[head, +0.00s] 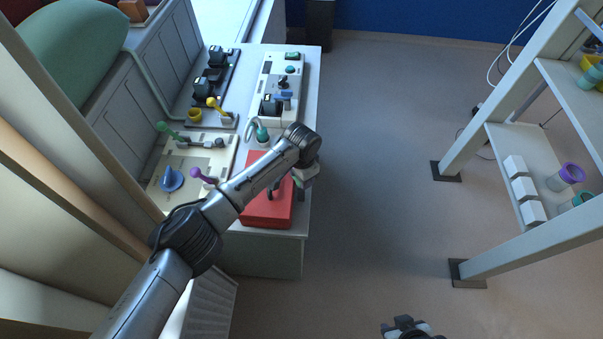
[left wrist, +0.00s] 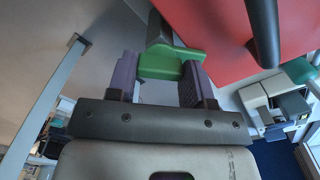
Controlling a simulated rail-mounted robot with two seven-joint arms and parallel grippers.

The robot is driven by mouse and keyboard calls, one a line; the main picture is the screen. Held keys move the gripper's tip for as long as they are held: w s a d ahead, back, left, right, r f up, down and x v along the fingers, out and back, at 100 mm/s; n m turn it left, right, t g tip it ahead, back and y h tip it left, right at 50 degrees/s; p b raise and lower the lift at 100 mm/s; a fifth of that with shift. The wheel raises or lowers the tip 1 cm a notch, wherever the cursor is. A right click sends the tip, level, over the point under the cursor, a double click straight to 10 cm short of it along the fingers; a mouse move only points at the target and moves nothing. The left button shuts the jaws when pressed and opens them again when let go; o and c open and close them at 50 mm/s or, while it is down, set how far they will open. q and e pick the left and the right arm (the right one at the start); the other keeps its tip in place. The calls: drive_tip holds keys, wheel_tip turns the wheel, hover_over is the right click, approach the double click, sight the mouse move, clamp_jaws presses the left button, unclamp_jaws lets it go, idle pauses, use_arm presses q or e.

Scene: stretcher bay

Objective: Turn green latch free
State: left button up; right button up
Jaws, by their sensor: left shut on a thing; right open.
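The green latch (left wrist: 172,66) shows in the left wrist view beside the red case (left wrist: 215,25). My left gripper (left wrist: 160,78) is shut on the latch, with one purple-grey finger on each side of it. In the head view the left arm reaches over the red case (head: 262,210), and my left gripper (head: 304,178) is at the case's right side, near the bench edge. The latch is hard to make out there. A dark handle stands on the case. My right gripper (head: 404,327) is open at the bottom edge of the head view, away from the bench.
A beige panel (head: 212,160) with green, blue and purple levers lies left of the case. Black devices and another panel (head: 268,72) stand behind. A shelf rack (head: 505,150) with cups and white boxes is at the right. The floor between is clear.

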use_arm(q)
drive_tip(key=m, duration=0.2)
drive_tip(key=shift+m, duration=0.4)
drive_tip(key=m, duration=0.3)
drive_tip(key=shift+m+p, duration=0.3)
drive_tip(key=shift+p, duration=0.05)
drive_tip(key=shift+d+m, duration=0.1)
drive_tip(key=shift+m, duration=0.8)
drive_tip(key=o, duration=0.9)
wheel_tip(320, 180, up, 14)
drive_tip(key=shift+f, duration=0.1)
